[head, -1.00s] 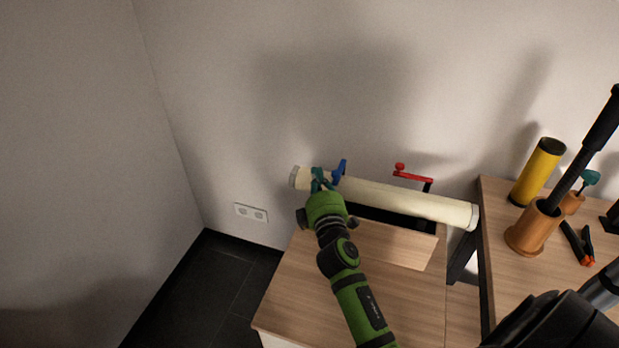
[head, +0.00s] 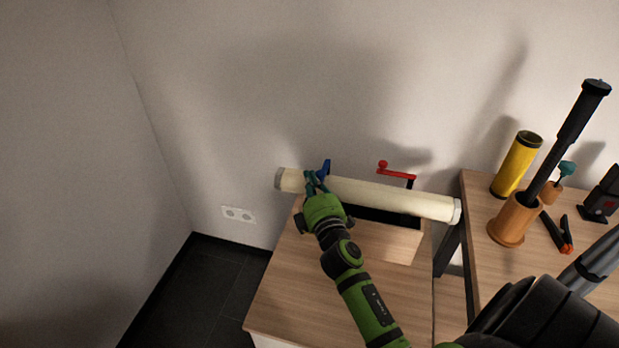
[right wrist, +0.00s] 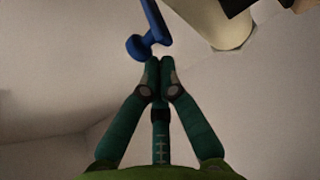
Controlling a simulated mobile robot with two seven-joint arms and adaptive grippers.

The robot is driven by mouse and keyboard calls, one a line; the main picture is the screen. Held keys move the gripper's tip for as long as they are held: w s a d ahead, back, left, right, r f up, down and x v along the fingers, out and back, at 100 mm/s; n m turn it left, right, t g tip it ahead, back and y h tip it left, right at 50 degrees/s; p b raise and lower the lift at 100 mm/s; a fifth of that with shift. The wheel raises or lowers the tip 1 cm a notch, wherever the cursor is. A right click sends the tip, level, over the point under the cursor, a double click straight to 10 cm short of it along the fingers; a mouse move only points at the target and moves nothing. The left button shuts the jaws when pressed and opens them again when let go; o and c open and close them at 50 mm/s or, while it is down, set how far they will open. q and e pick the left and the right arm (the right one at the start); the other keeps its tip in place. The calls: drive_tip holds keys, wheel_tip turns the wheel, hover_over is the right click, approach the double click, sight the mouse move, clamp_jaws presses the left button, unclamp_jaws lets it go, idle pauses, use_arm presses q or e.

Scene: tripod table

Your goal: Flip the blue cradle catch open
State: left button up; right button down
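The blue cradle catch (head: 325,168) sticks up beside the left part of a long cream tube (head: 390,198). My right gripper (head: 315,182), on the green arm, is at the catch, in front of the tube's left part. In the right wrist view its teal fingertips (right wrist: 160,67) are together with nothing seen between them. The rounded blue end of the catch (right wrist: 138,46) is just beyond the tips; whether they touch I cannot tell. The tube's end (right wrist: 215,30) shows at the upper right there. My left gripper is not in view.
The tube lies above a wooden cabinet (head: 330,300) by the wall, with a red crank (head: 397,173) behind it. On the right table, a yellow cylinder (head: 516,165), a wooden holder (head: 510,222) and orange-black pliers (head: 558,235) stand or lie. The cabinet's front top is clear.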

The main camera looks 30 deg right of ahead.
sight(324, 175)
drive_tip(key=shift+s+d+n+y+p, duration=0.3)
drive_tip(key=shift+n+y+p, duration=0.2)
drive_tip(key=shift+y, duration=0.3)
drive_tip(key=shift+s+t, duration=0.1)
drive_tip(key=shift+t, duration=0.2)
drive_tip(key=shift+s+d+n+y+p, duration=0.5)
drive_tip(key=shift+s+d+n+y, duration=0.25)
drive_tip(key=shift+y, duration=0.55)
drive_tip(key=shift+s+d+n+y+p, duration=0.5)
drive_tip(key=shift+s+d+n+y, duration=0.25)
drive_tip(key=shift+y, duration=0.55)
drive_tip(key=shift+w, duration=0.1)
drive_tip(key=shift+w, duration=0.1)
